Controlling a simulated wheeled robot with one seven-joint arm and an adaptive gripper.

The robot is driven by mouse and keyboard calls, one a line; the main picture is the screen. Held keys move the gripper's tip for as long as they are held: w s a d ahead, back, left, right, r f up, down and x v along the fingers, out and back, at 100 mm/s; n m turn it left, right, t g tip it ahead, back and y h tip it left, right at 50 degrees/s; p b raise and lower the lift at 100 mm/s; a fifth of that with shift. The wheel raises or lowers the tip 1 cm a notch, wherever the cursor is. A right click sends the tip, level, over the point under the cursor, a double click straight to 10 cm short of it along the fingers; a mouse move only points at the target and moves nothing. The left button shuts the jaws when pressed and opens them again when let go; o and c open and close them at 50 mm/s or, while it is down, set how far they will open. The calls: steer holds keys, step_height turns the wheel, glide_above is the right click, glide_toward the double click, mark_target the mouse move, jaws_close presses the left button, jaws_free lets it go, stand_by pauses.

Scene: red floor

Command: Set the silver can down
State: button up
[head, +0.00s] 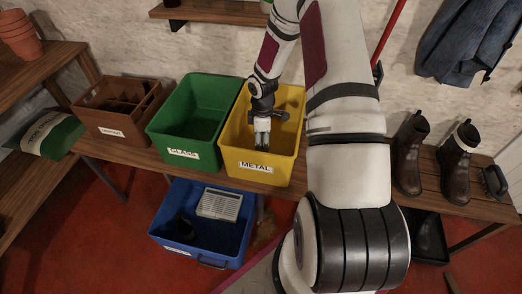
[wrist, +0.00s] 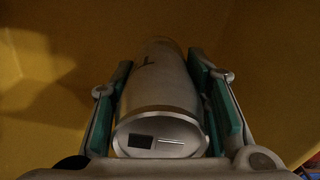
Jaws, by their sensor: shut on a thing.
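The silver can (wrist: 163,85) is between the two green-padded fingers of my gripper (wrist: 162,100) in the wrist view, and both pads press on its sides. Its near end shows a rim, a dark rectangle and a light strip. In the head view the can (head: 262,140) hangs from my gripper (head: 262,122), inside the opening of the yellow bin labelled METAL (head: 228,158). Yellow walls surround the can in the wrist view. Whether its far end touches the bin's bottom cannot be told.
A green bin labelled GLASS (head: 160,133) stands left of the yellow one, with a brown box (head: 112,128) beyond it. A blue crate (head: 190,246) holding a pale device (head: 220,204) sits below. Boots (head: 409,155) stand on the bench at right.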

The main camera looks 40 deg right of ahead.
mark_target(262, 150)
steer(key=shift+f+b, duration=0.35)
steer(key=shift+f, duration=2.1)
steer(key=shift+f, duration=0.2)
steer(key=o, duration=0.8)
